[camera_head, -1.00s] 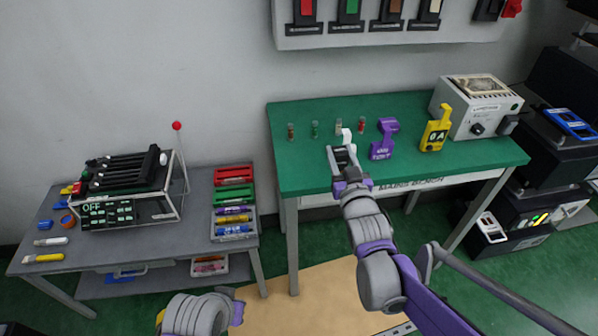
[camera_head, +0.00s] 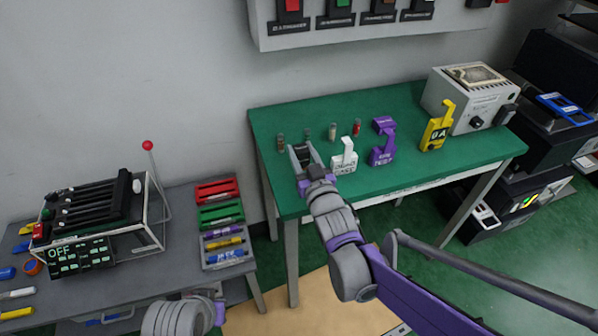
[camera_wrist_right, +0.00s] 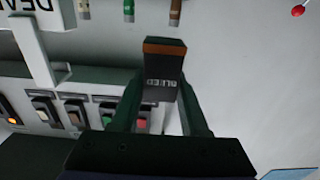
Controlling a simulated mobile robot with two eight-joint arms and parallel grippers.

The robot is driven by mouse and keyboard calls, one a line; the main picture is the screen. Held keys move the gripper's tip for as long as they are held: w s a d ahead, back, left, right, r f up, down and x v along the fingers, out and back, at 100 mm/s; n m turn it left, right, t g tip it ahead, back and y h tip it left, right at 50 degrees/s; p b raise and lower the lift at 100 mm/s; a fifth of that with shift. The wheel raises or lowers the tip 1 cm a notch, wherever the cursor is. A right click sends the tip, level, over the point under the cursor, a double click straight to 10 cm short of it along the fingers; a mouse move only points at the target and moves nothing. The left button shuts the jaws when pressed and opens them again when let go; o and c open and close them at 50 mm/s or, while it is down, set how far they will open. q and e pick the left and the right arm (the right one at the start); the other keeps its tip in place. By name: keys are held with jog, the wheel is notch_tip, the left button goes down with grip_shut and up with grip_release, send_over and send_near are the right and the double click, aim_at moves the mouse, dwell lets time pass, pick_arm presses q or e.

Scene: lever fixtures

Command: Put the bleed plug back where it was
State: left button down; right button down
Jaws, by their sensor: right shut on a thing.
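The bleed plug (camera_wrist_right: 162,80) is a dark block with a brown band and the word BLEED, upside down in the right wrist view. My right gripper (camera_wrist_right: 161,100) is shut on it, one finger on each side. In the head view the right gripper (camera_head: 302,152) holds the dark plug (camera_head: 303,155) over the green table's left part, just left of the white lever fixture (camera_head: 344,160). Several small vials stand behind, one brown vial (camera_head: 281,142) close to the left finger. Only a link of my left arm shows at the bottom; its gripper is out of view.
A purple lever fixture (camera_head: 382,141), a yellow one (camera_head: 437,127) and a grey box (camera_head: 470,100) stand to the right on the green table (camera_head: 420,160). A grey side table (camera_head: 190,275) holds a slider device (camera_head: 95,215) and trays of markers. A switch panel (camera_head: 375,35) hangs above.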

jog(key=shift+f+b, duration=0.55)
jog(key=shift+f, duration=2.45)
jog(key=shift+f, duration=0.15)
jog(key=shift+c, duration=2.1)
grip_release()
